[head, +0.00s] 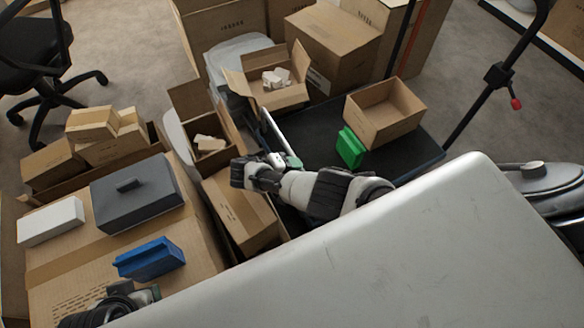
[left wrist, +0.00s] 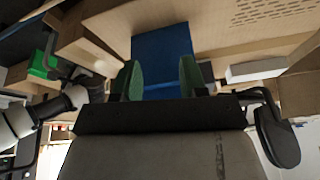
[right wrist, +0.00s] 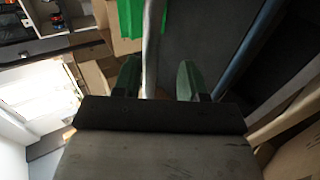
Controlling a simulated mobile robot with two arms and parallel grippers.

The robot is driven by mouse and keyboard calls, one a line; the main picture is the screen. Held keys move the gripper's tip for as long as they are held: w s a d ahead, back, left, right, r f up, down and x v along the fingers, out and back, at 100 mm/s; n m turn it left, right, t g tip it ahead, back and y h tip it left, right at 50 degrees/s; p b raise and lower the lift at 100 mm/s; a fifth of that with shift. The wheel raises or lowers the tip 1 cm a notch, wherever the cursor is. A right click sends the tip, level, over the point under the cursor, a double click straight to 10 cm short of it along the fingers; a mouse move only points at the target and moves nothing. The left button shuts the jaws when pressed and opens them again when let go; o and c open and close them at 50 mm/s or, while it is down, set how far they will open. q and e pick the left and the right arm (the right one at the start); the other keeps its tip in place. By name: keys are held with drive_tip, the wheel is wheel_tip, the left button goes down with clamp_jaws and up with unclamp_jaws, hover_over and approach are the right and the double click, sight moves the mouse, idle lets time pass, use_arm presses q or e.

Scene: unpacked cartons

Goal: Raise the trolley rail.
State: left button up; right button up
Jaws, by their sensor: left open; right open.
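The trolley (head: 315,125) has a dark flat deck behind my grey body. A pale rail (head: 270,130) runs along its left side; in the right wrist view the silver bar (right wrist: 152,45) passes between my green fingertips. My right gripper (head: 282,160) is open at the rail's near end, its fingers (right wrist: 160,78) either side of the bar; I cannot tell whether they touch it. My left gripper (head: 145,296) is open and empty above the large carton, near a blue box (head: 150,258). The blue box also shows beyond its fingers in the left wrist view (left wrist: 162,50).
A green box (head: 350,147) and an open carton (head: 385,112) stand on the deck. Open cartons (head: 210,140) crowd the rail's left side. A dark grey case (head: 137,192) and white box (head: 50,221) lie on the large carton. A black upright with a red knob (head: 516,104) stands at right.

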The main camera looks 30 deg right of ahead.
use_arm(q)
drive_tip(key=shift+s+a+r+g+p, duration=0.3)
drive_tip(key=shift+s+r+g+p, duration=0.3)
drive_tip(key=shift+s+p, duration=0.3)
use_arm(e)
drive_tip(key=v, duration=1)
drive_tip(key=shift+a, duration=0.15)
